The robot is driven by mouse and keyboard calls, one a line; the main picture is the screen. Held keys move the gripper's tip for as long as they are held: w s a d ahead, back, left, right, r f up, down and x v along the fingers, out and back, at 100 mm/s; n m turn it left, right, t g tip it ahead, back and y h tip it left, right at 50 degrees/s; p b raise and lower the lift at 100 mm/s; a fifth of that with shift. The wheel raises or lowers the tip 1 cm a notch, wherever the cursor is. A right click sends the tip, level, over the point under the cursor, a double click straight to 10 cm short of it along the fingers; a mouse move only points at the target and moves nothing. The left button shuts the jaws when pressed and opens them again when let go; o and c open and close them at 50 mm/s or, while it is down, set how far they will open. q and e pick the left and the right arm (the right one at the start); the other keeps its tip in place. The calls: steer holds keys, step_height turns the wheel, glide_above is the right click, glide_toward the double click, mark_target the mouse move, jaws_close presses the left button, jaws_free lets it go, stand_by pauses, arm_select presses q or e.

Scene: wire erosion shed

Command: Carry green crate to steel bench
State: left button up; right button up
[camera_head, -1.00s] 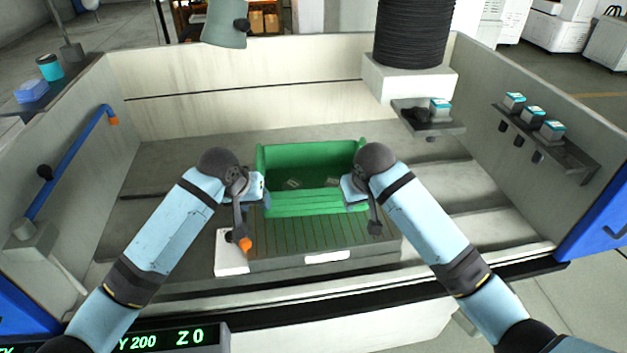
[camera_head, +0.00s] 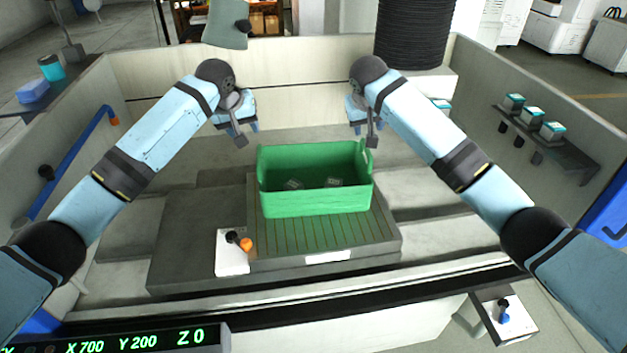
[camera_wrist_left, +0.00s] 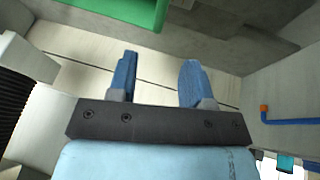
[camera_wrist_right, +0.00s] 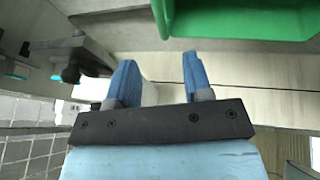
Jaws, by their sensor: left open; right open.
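The green crate (camera_head: 316,202) sits upright on the slatted table inside the machine tank in the head view. A few small dark items lie in it. Its edge also shows at the top of the left wrist view (camera_wrist_left: 120,10) and the right wrist view (camera_wrist_right: 240,22). My left gripper (camera_head: 247,127) is open and empty, above and behind the crate's left end. My right gripper (camera_head: 357,125) is open and empty, above and behind its right end. Both are apart from the crate. I cannot identify the steel bench in these views.
The slatted table (camera_head: 285,241) carries a white plate with an orange-tipped lever (camera_head: 233,255) at its left. Tank walls rise around it. A black coil (camera_head: 412,35) stands at the back right. A shelf with several small boxes (camera_head: 548,140) is on the right wall.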

mark_target(259, 150)
arm_select(q)
steer(key=x, duration=1.3)
arm_select(e)
steer(key=x, duration=1.3)
arm_select(q)
steer(key=shift+c, duration=0.2)
arm_select(e)
steer(key=shift+c, duration=0.2)
arm_select(q)
jaws_close()
arm_select(e)
jaws_close()
arm_select(q)
steer(key=shift+w+r, duration=0.1)
steer(key=shift+r, duration=0.2)
arm_select(e)
steer(key=shift+w+r, duration=0.1)
steer(key=shift+r, duration=0.2)
